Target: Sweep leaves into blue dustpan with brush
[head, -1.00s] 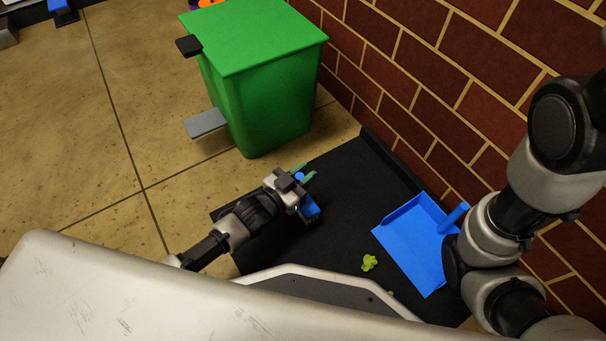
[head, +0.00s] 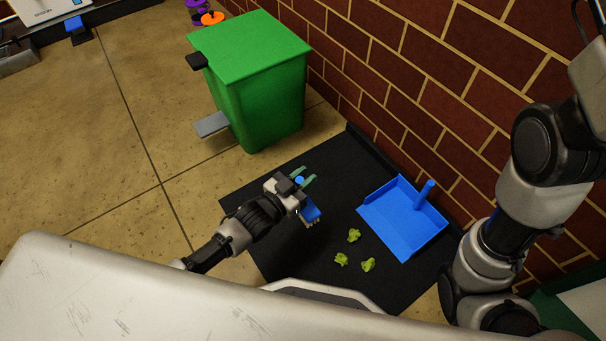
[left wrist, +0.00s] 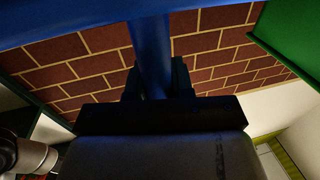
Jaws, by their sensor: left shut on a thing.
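Three green leaves (head: 354,236) lie on the black mat (head: 325,240) in the head view, close together, left of and below the blue dustpan (head: 405,226). The dustpan lies flat on the mat, its handle sticking up on the wall side. My left gripper (head: 306,178) is shut on the blue brush (head: 312,213), above and left of the leaves and apart from them. In the left wrist view the brush's blue handle (left wrist: 149,55) stands between the dark fingers. My right arm shows at the right; its gripper is out of view.
A green bin (head: 262,100) with a grey pedal (head: 211,125) stands beyond the mat. A brick wall (head: 440,100) runs along the right, behind the dustpan.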

